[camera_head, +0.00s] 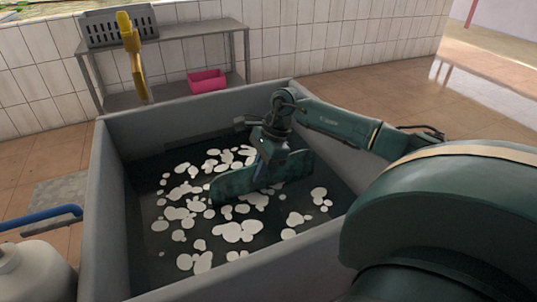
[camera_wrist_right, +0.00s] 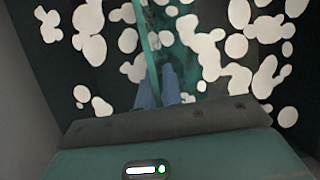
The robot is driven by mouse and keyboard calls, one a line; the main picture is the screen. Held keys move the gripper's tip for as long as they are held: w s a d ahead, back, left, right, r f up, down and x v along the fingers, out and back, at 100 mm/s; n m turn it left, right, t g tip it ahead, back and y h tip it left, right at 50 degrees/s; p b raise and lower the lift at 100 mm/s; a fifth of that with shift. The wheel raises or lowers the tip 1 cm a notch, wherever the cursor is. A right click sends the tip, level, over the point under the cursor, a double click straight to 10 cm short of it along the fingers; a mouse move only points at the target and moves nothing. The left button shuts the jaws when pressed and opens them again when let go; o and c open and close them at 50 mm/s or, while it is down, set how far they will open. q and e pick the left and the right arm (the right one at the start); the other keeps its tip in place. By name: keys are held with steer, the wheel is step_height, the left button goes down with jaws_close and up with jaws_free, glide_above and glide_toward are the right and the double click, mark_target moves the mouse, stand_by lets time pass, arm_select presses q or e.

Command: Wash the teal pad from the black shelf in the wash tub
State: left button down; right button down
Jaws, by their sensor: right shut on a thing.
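The wash tub (camera_head: 112,215) is a large grey basin holding dark water with many white foam patches. My right gripper (camera_head: 264,172) points down into the tub, shut on the teal pad (camera_head: 236,184). The pad stands on edge across the middle of the tub, its lower edge at the water among the foam. In the right wrist view the bluish fingers (camera_wrist_right: 157,90) are closed on the pad (camera_wrist_right: 149,42), which shows as a narrow teal edge. How deep the pad sits is hard to tell. My left gripper is not in view, and no black shelf can be made out.
A grey metal rack (camera_head: 190,34) stands behind the tub, with a grey crate (camera_head: 119,27) on top and a pink bin (camera_head: 207,81) below. A white container (camera_head: 32,272) and blue bar (camera_head: 40,217) are at the left.

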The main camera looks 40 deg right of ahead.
steer(key=shift+w+a, duration=0.25)
steer(key=shift+a, duration=0.4)
steer(key=shift+w+a, duration=0.2)
steer(key=shift+a, duration=0.45)
steer(key=b, duration=0.2)
glide_above(273, 188)
steer(key=shift+w+d, duration=0.15)
steer(key=shift+w+a, duration=0.15)
steer(key=shift+a, duration=0.3)
steer(key=a, duration=0.2)
steer(key=w+a, duration=0.1)
steer(key=w+a+p, duration=0.1)
steer(key=a, duration=0.1)
steer(key=shift+a, duration=0.35)
steer(key=d, duration=0.1)
steer(key=s+d+b, duration=0.1)
steer(key=d, duration=0.1)
steer(key=s+d+b, duration=0.1)
steer(key=d, duration=0.1)
steer(key=shift+d+f, duration=0.15)
steer(key=shift+d, duration=0.1)
steer(key=shift+s+d, duration=0.15)
steer(key=shift+d, duration=0.45)
